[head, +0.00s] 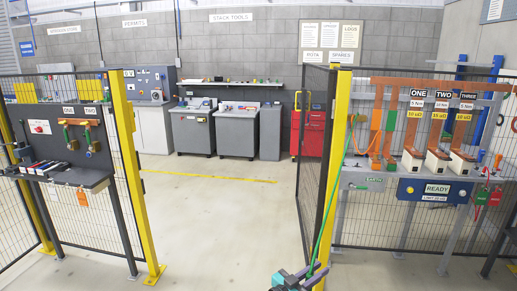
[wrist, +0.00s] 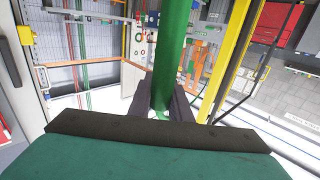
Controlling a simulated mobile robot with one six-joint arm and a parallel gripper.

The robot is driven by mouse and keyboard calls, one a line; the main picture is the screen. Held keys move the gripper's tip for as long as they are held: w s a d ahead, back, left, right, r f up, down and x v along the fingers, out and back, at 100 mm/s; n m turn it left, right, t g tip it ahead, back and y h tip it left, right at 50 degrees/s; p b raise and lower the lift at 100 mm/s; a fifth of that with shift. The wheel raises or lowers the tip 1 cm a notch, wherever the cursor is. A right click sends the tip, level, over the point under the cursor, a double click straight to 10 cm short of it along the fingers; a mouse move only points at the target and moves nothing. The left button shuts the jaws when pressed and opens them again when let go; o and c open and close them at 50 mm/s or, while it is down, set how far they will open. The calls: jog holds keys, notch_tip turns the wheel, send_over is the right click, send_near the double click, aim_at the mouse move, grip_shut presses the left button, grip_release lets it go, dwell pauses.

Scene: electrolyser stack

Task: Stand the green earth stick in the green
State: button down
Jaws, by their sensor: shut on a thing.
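The green earth stick (head: 329,205) is a long thin green rod in the head view. It leans, its upper end near the left end of the right-hand bench and its lower end at my gripper (head: 313,270) at the bottom edge. In the wrist view the stick (wrist: 176,45) runs up between the dark fingers of my gripper (wrist: 163,100), which are shut on it. A green label or holder (head: 375,184) is on the front of the bench, left of the READY panel; its shape is too small to tell. The stick's upper tip is hard to make out.
A yellow post (head: 337,150) and mesh gate (head: 313,140) stand close to the stick. The bench (head: 400,178) carries units marked ONE, TWO and THREE and orange bars. A dark panel with a shelf (head: 75,180) stands left. The floor between (head: 215,215) is clear.

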jog(key=f+b, duration=0.1)
jog(key=b, duration=0.1)
jog(key=w+a+f+b, duration=0.1)
jog(key=b, duration=0.2)
jog(key=a+f+b, duration=0.1)
jog(key=f+b, duration=0.1)
jog(key=shift+w+a+b, duration=0.1)
jog(key=shift+w+b, duration=0.1)
jog(key=shift+b, duration=0.1)
dwell(0.7)
